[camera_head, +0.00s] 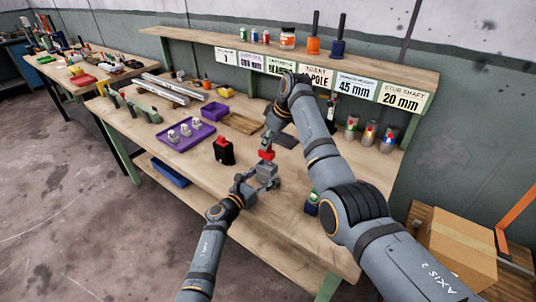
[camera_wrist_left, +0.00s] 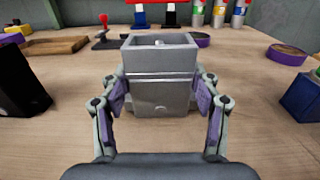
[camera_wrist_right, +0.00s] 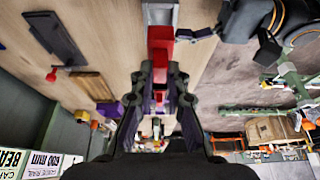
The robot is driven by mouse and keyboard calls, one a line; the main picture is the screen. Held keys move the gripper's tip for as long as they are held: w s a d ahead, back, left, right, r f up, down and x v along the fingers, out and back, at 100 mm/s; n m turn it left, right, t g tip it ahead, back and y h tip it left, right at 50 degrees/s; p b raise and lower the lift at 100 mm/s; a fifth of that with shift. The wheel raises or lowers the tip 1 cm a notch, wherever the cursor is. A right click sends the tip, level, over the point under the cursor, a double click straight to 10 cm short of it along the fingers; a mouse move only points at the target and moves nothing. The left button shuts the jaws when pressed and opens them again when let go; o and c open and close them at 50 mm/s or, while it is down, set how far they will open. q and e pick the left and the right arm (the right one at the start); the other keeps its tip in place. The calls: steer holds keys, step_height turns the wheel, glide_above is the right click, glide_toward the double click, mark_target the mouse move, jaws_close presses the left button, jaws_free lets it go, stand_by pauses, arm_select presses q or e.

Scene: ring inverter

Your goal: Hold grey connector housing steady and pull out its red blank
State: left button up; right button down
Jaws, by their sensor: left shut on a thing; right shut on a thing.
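The grey connector housing (camera_head: 267,172) stands upright near the front of the bench. In the left wrist view the housing (camera_wrist_left: 160,80) sits between the purple pads of my left gripper (camera_wrist_left: 161,92), which is shut on its sides. Its top is open, with a small pale part inside. The red blank (camera_head: 266,155) is above the housing, held from above by my right gripper (camera_head: 268,146). In the right wrist view the red blank (camera_wrist_right: 160,42) lies beyond the fingertips, in line with the grey housing. A red edge (camera_wrist_left: 155,2) shows at the top of the left wrist view.
A black block with a red top (camera_head: 223,152) stands to the left. A purple tray (camera_head: 170,146) holds several grey parts. A dark blue-green block (camera_head: 312,204) stands to the right, near my right arm. Cans stand at the back right. Bare bench lies around the housing.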

step_height(320, 180, up, 4)
steer(key=shift+r, duration=0.2)
arm_select(q)
steer(key=o, duration=1.5)
steer(key=shift+a, duration=0.1)
steer(key=v, duration=1.1)
steer(key=shift+s, duration=0.15)
steer(key=shift+s+a, duration=0.25)
